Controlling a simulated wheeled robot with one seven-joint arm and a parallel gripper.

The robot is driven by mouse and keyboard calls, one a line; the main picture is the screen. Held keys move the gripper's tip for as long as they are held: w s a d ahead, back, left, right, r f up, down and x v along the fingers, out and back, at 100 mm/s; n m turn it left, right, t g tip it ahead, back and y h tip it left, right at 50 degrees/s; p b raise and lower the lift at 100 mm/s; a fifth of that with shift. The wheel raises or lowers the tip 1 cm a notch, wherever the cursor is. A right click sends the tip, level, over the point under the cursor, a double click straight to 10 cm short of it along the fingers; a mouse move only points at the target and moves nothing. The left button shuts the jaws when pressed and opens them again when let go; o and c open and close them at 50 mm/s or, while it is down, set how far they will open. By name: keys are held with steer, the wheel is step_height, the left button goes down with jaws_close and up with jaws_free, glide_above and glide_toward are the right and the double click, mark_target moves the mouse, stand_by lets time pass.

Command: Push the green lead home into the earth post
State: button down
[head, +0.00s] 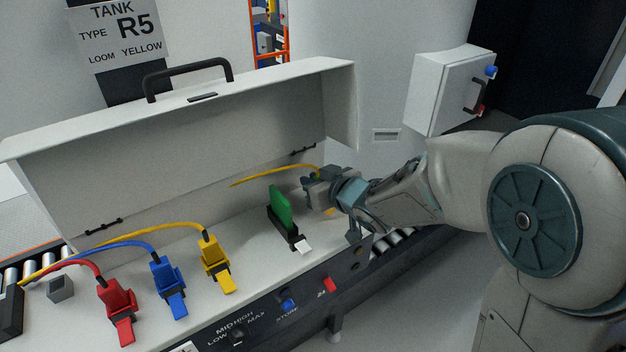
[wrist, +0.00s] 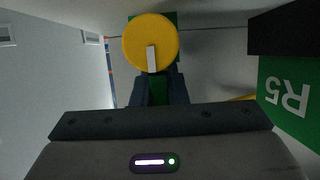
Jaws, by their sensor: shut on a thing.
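My gripper (head: 318,188) is at the right end of the open white box, behind the green card. In the wrist view its dark fingers (wrist: 157,92) are shut on a green piece (wrist: 158,90), which I take as the green lead. A yellow disc (wrist: 135,45) with a pale bar lies at the fingertips, in front of a green square. A yellow cable (head: 265,177) arches to the gripper from the left. A small yellow patch (head: 330,211) shows below the gripper. The earth post is not clearly identifiable, and I cannot tell whether the lead touches it.
Red (head: 117,298), blue (head: 165,277) and yellow (head: 213,255) plugs sit in the box top at left. The green card (head: 281,208) stands upright in a black holder beside my gripper; its R5 face (wrist: 285,105) shows in the wrist view. The raised lid (head: 180,130) stands behind.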

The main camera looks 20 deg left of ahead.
steer(key=shift+f, duration=0.3)
steer(key=c, duration=1.4)
jaws_free()
steer(key=shift+o, duration=0.2)
steer(key=p+v, duration=0.1)
steer(key=v, duration=1.2)
steer(key=shift+s+d, duration=0.3)
steer(key=shift+r, duration=0.1)
